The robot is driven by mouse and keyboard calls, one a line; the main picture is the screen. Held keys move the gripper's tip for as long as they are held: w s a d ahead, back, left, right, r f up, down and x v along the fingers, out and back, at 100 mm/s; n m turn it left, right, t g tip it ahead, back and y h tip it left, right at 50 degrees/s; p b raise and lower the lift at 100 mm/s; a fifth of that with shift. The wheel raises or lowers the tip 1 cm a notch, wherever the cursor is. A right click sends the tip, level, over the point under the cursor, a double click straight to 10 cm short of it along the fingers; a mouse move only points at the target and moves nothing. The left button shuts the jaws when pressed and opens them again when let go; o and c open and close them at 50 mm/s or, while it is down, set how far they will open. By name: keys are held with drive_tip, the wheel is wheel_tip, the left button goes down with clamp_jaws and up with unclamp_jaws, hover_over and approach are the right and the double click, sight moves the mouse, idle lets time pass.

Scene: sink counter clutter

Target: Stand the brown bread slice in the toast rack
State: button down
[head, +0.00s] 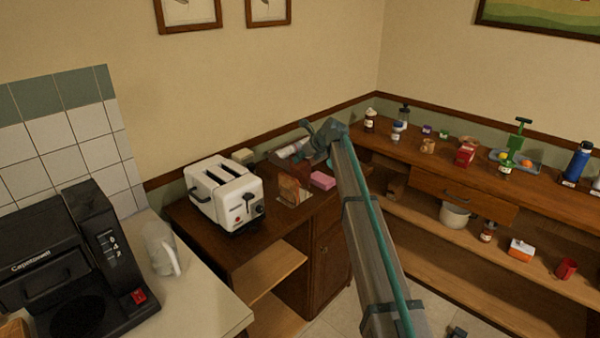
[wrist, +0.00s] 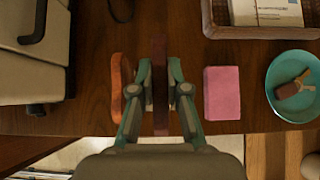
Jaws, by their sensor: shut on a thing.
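My gripper (wrist: 160,88) is shut on a thin dark reddish-brown slab, seen edge-on, which I take to be the brown bread slice (wrist: 160,110). It stands upright between the fingers. An orange-brown slice-like thing (wrist: 121,88) is just left of the fingers, apart from the held slab. In the head view an orange-brown slice (head: 289,189) stands beside the toaster, below my gripper (head: 308,160). I cannot make out the toast rack clearly; the gripper and slices may cover it. How high the held slab is above the counter is not clear.
A white toaster (head: 226,194) stands on the left. A pink block (wrist: 222,93), also in the head view (head: 322,180), lies right of the gripper. Farther right is a teal bowl (wrist: 274,100) with small things. A brown basket (wrist: 270,32) with papers is behind.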

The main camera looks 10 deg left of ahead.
sight(300, 169)
drive_tip(key=shift+f+p, duration=0.6)
drive_tip(key=shift+f, duration=2.1)
drive_tip(key=c, duration=1.2)
unclamp_jaws()
drive_tip(key=shift+f, duration=0.15)
drive_tip(key=shift+o, duration=0.2)
